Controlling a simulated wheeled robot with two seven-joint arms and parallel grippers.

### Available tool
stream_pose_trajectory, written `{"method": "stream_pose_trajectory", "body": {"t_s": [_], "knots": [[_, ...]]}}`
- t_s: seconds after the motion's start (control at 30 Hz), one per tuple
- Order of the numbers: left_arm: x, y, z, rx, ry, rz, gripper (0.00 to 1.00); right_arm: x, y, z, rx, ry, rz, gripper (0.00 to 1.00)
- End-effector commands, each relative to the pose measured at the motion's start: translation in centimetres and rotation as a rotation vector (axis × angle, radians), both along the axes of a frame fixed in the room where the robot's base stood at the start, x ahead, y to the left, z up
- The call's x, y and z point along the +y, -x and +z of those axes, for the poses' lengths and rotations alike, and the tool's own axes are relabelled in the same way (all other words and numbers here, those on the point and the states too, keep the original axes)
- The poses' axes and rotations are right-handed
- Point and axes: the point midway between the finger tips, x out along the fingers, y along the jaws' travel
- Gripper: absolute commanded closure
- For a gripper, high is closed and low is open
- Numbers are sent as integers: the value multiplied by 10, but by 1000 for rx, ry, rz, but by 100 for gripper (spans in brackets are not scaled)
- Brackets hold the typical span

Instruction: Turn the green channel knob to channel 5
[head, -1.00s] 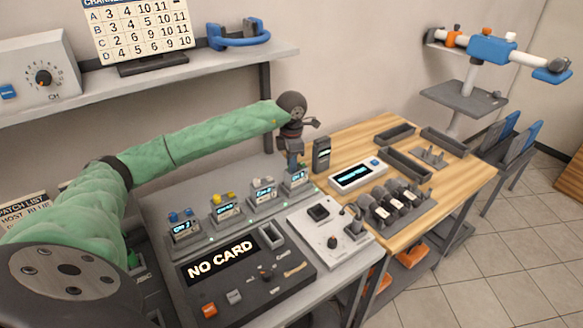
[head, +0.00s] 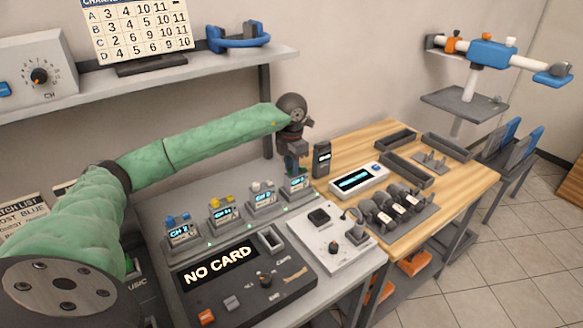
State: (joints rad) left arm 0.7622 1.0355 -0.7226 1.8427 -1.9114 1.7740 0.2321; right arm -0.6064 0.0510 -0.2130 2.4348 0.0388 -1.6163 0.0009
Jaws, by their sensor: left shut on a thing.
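A row of channel units stands on the grey bench. Their knobs are blue (head: 178,220), yellow (head: 221,201) and white (head: 262,186) from left to right. The fourth unit (head: 297,183), at the right end, has a lit display too small to read for sure. My left gripper (head: 294,165) points down over this fourth unit, shut on its knob. The green knob is almost wholly hidden by the fingers, so its pointer does not show. My right gripper is not in view.
A dark panel reading NO CARD (head: 221,264) lies in front of the units. A shelf (head: 150,84) with a channel chart (head: 137,28) hangs above.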

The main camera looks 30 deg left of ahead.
Motion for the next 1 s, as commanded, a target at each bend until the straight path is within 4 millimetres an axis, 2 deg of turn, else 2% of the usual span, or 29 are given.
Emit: {"method": "stream_pose_trajectory", "body": {"t_s": [0.37,0.4,0.5,0.83,1.0], "knots": [[0,0,0,0,0,2,100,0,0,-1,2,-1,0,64],[0,0,0,0,0,2,73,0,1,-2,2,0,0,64],[0,0,0,0,0,2,58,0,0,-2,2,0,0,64],[0,0,3,-1,0,2,58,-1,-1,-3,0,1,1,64],[0,-1,23,-3,0,1,58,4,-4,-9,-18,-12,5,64]]}}
